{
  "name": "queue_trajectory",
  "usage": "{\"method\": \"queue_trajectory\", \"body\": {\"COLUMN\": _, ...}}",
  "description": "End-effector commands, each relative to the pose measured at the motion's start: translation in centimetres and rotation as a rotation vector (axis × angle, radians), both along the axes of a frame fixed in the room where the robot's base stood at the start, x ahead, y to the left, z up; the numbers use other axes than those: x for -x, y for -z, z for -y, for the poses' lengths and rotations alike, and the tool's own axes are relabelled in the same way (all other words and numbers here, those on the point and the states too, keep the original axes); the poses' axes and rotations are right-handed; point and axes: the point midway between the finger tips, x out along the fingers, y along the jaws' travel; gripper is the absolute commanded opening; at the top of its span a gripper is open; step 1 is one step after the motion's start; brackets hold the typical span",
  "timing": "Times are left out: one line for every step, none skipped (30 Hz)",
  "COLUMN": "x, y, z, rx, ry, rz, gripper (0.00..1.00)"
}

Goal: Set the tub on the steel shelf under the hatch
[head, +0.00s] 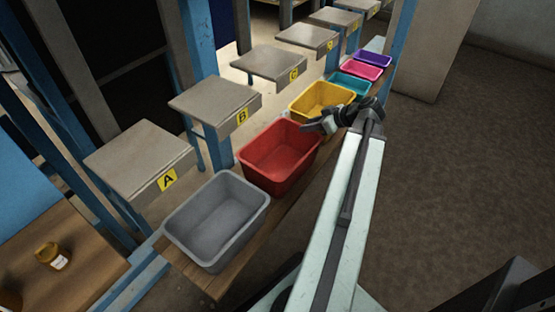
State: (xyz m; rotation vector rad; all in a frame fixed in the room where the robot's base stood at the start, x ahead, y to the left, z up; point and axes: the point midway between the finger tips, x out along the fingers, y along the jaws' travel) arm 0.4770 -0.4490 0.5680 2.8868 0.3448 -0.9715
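My gripper (318,126) is at the end of my arm, above the bin row near the red and yellow bins. It is small and dark here, and I cannot tell whether its fingers are apart or hold anything. A small amber tub or jar with a pale label (53,257) stands upright on a brown wooden top at the lower left, well away from my gripper. I cannot tell if it is the task's tub. I cannot make out a steel shelf or a hatch for certain.
A grey bin (217,256), red bin (279,182), yellow bin (300,112) and several more line a wooden ledge (203,282). Grey platforms behind carry yellow letter tags, A (135,155) nearest. Blue posts (200,40) stand among them. Brown floor (450,180) at right is clear.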

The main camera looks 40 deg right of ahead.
Motion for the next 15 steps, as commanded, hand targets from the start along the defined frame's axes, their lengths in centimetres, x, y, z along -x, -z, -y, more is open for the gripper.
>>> {"method": "queue_trajectory", "body": {"x": -0.3, "y": 0.5, "z": -0.1, "rx": 0.000, "ry": -0.001, "rz": 0.000, "gripper": 0.31}}
{"method": "queue_trajectory", "body": {"x": -0.6, "y": 0.8, "z": -0.1, "rx": 0.000, "ry": -0.001, "rz": 0.000, "gripper": 0.31}}
{"method": "queue_trajectory", "body": {"x": -1.0, "y": 1.2, "z": -0.2, "rx": 0.000, "ry": -0.002, "rz": 0.000, "gripper": 0.31}}
{"method": "queue_trajectory", "body": {"x": -1.4, "y": 1.5, "z": -0.3, "rx": 0.000, "ry": -0.003, "rz": 0.000, "gripper": 0.31}}
{"method": "queue_trajectory", "body": {"x": -1.7, "y": 1.7, "z": -0.4, "rx": 0.000, "ry": -0.003, "rz": 0.000, "gripper": 0.31}}
{"method": "queue_trajectory", "body": {"x": -1.9, "y": 1.7, "z": -0.4, "rx": 0.000, "ry": -0.001, "rz": 0.000, "gripper": 0.31}}
{"method": "queue_trajectory", "body": {"x": -2.0, "y": 1.7, "z": -0.4, "rx": 0.000, "ry": 0.000, "rz": 0.000, "gripper": 0.31}}
{"method": "queue_trajectory", "body": {"x": -2.0, "y": 1.6, "z": -0.4, "rx": 0.000, "ry": 0.000, "rz": 0.000, "gripper": 0.31}}
{"method": "queue_trajectory", "body": {"x": -2.0, "y": 1.6, "z": -0.5, "rx": 0.000, "ry": 0.000, "rz": 0.000, "gripper": 0.31}}
{"method": "queue_trajectory", "body": {"x": -2.2, "y": 1.8, "z": -0.5, "rx": 0.000, "ry": 0.000, "rz": 0.000, "gripper": 0.31}}
{"method": "queue_trajectory", "body": {"x": -2.4, "y": 2.0, "z": -0.5, "rx": -0.001, "ry": -0.001, "rz": 0.000, "gripper": 0.31}}
{"method": "queue_trajectory", "body": {"x": -2.8, "y": 2.4, "z": -0.6, "rx": -0.001, "ry": -0.002, "rz": 0.000, "gripper": 0.31}}
{"method": "queue_trajectory", "body": {"x": -3.1, "y": 2.8, "z": -0.7, "rx": -0.001, "ry": -0.003, "rz": 0.000, "gripper": 0.31}}
{"method": "queue_trajectory", "body": {"x": -3.6, "y": 3.1, "z": -0.8, "rx": 0.000, "ry": -0.004, "rz": 0.000, "gripper": 0.31}}
{"method": "queue_trajectory", "body": {"x": -4.2, "y": 3.6, "z": -0.9, "rx": 0.000, "ry": -0.004, "rz": 0.000, "gripper": 0.31}}
